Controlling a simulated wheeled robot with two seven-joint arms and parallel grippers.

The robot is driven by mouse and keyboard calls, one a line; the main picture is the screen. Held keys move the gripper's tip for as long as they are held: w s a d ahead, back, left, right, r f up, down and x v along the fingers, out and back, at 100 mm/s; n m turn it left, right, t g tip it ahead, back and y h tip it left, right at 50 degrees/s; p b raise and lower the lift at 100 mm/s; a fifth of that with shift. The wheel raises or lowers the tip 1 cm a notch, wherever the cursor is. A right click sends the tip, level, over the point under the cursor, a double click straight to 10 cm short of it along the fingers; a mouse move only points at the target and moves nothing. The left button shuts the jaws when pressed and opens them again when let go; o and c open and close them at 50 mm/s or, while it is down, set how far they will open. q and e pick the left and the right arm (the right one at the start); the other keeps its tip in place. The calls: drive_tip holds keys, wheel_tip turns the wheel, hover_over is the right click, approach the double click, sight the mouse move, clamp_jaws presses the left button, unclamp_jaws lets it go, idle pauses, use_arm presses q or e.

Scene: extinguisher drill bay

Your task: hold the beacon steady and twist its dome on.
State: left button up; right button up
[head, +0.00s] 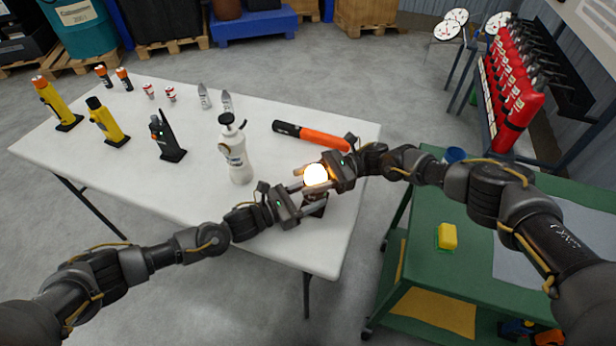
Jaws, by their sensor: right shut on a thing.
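The beacon's dome (315,176) glows bright white-orange near the right front edge of the white table. The beacon's dark base (314,208) shows below it, partly hidden by my grippers. My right gripper (320,173) comes in from the right at dome height and is shut on the dome. My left gripper (309,198) comes in from the left, lower down, with its fingers at the beacon's base. Whether the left fingers grip the base or stand just apart from it I cannot tell.
On the white table (200,190) a white pump bottle (236,155) stands close left of the beacon, and an orange-black flashlight (310,135) lies behind. Yellow torches (108,122) stand farther left. A green cart (420,215) with a yellow sponge (447,236) is at the right.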

sight(310, 173)
use_arm(q)
drive_tip(key=shift+s+d, duration=0.1)
use_arm(e)
drive_tip(key=shift+s+f+n+g+h, duration=0.15)
drive_tip(key=shift+n+g+h, duration=0.65)
drive_tip(key=shift+n+g, duration=0.5)
drive_tip(key=shift+d+g, duration=0.1)
drive_tip(key=shift+g, duration=0.3)
drive_tip(key=o, duration=1)
wheel_tip(310, 173, up, 10)
drive_tip(key=shift+r, duration=0.1)
use_arm(q)
drive_tip(key=o, duration=1.3)
drive_tip(key=shift+o, duration=0.2)
drive_tip(key=shift+a, duration=0.2)
